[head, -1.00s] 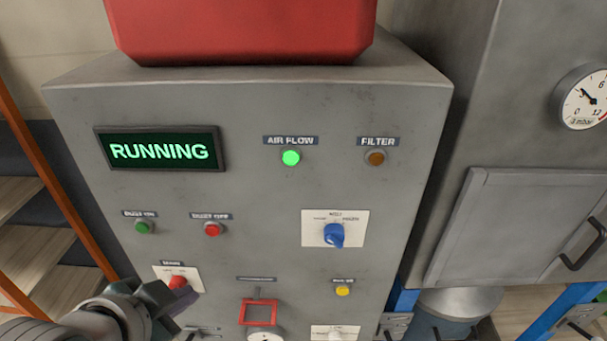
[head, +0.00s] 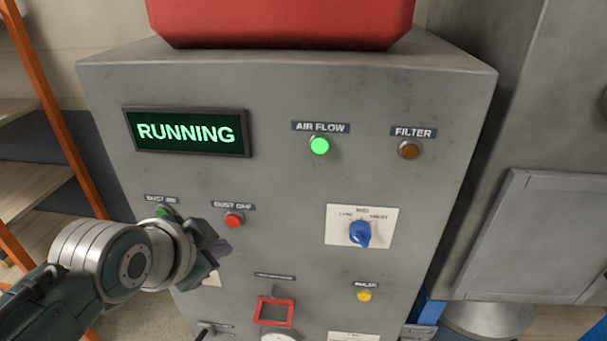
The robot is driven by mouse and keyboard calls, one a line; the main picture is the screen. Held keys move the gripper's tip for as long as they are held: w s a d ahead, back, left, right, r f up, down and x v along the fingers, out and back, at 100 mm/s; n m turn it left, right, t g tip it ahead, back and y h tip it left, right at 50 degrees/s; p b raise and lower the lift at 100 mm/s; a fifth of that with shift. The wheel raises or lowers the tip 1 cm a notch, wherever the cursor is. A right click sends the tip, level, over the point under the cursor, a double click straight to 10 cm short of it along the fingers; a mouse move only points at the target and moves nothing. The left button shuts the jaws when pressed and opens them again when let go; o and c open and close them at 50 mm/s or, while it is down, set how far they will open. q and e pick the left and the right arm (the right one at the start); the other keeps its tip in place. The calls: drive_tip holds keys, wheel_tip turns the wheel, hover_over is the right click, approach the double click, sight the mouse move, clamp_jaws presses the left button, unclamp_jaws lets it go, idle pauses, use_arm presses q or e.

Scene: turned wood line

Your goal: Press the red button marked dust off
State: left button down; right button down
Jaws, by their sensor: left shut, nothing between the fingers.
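The red dust off button (head: 234,220) is on the grey control panel (head: 290,80), under its small dark label. The green dust on button (head: 163,212) is to its left, partly covered by my left gripper. The display (head: 187,132) reads RUNNING in green. My left gripper (head: 222,248) is shut and empty, just below and left of the red button. Whether its tip touches the panel cannot be told; the red button itself shows uncovered. My right gripper is not in view.
A green air flow lamp (head: 319,146) is lit; the filter lamp (head: 409,149) is dull amber. A blue selector knob (head: 360,233), a yellow button (head: 364,295) and a red square frame (head: 274,311) are nearby. A shelf rack (head: 60,130) stands left.

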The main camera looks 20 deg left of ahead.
sight(233, 221)
use_arm(q)
drive_tip(key=shift+w+a+b, duration=0.15)
drive_tip(key=shift+w+b, duration=0.05)
drive_tip(key=shift+w, duration=0.4)
drive_tip(key=shift+w+a+b, duration=0.15)
drive_tip(key=shift+w+b, duration=0.05)
drive_tip(key=shift+w, duration=0.4)
drive_tip(key=shift+w, duration=0.1)
idle(1.1)
drive_tip(key=shift+w+a, duration=0.1)
drive_tip(key=shift+w, duration=0.2)
drive_tip(key=shift+w+a, duration=0.1)
drive_tip(key=shift+w, duration=0.3)
idle(0.6)
drive_tip(key=shift+s+d+p, duration=0.2)
drive_tip(key=shift+s+p, duration=0.3)
drive_tip(key=shift+s, duration=0.3)
